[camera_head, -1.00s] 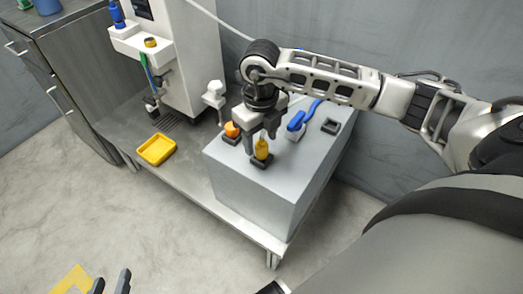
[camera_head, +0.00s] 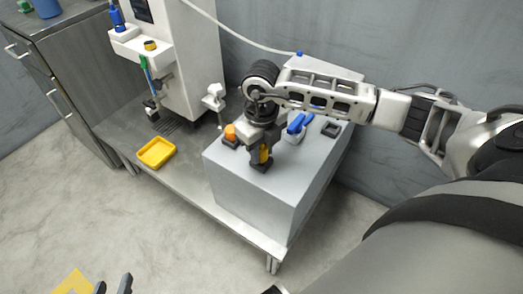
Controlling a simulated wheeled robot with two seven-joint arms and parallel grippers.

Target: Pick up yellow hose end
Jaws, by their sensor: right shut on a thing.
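The yellow hose end (camera_head: 265,154) stands upright in a small dark holder (camera_head: 261,167) on top of the grey box. My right gripper (camera_head: 262,150) points down over it, with its fingers shut around it, and partly hides it. The hose end still appears to be at its holder. My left gripper (camera_head: 113,284) shows only as dark fingertips at the bottom left edge; the fingers stand apart with nothing between them.
An orange-topped piece (camera_head: 230,132) in a dark holder is just left of my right gripper. A blue-handled piece (camera_head: 297,124) and an empty dark holder (camera_head: 331,129) are to the right. A yellow tray (camera_head: 156,152) lies on the low cart. A white machine (camera_head: 190,60) stands behind.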

